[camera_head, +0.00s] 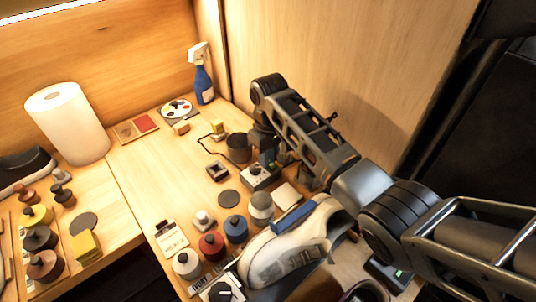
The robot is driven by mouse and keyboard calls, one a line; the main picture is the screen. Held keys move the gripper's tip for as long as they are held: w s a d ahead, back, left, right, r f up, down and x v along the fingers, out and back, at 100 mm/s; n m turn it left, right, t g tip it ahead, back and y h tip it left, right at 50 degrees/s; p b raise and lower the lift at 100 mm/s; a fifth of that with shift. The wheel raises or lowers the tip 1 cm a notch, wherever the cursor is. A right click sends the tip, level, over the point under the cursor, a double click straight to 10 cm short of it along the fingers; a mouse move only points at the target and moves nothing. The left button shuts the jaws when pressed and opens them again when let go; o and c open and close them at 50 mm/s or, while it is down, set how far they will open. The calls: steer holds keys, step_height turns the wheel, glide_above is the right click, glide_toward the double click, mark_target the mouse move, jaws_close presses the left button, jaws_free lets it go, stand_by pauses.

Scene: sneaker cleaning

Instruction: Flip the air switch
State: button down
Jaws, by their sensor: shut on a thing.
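A small grey control box (259,178) stands on the bench under my gripper and looks like the air switch. My gripper (266,161) points down at the top of this box from above. It is shut on a small part at the box's top, which seems to be the switch lever. The fingertips are small and dark here, so the exact contact and the lever's position are hard to see.
A dark cup (238,148) stands just left of my gripper. A white sneaker (285,250), a blue jar (235,229) and a red jar (211,245) stand in front. A blue spray bottle (203,80) is at the back. A wooden wall (330,60) rises behind my arm.

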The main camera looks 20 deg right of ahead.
mark_target(273, 165)
steer(key=shift+s+r+t+p, duration=0.2)
steer(key=shift+t+p, duration=0.3)
steer(key=shift+p, duration=0.2)
steer(key=shift+d+f+t+y+p, duration=0.1)
steer(key=shift+t+y+p, duration=0.2)
steer(key=shift+t+y, duration=0.1)
steer(key=c, duration=1)
jaws_free()
step_height(273, 165, up, 8)
steer(key=s, duration=0.1)
steer(key=shift+s+d+f+b, duration=0.2)
steer(key=shift+s+b, duration=0.05)
steer(key=shift+b, duration=0.1)
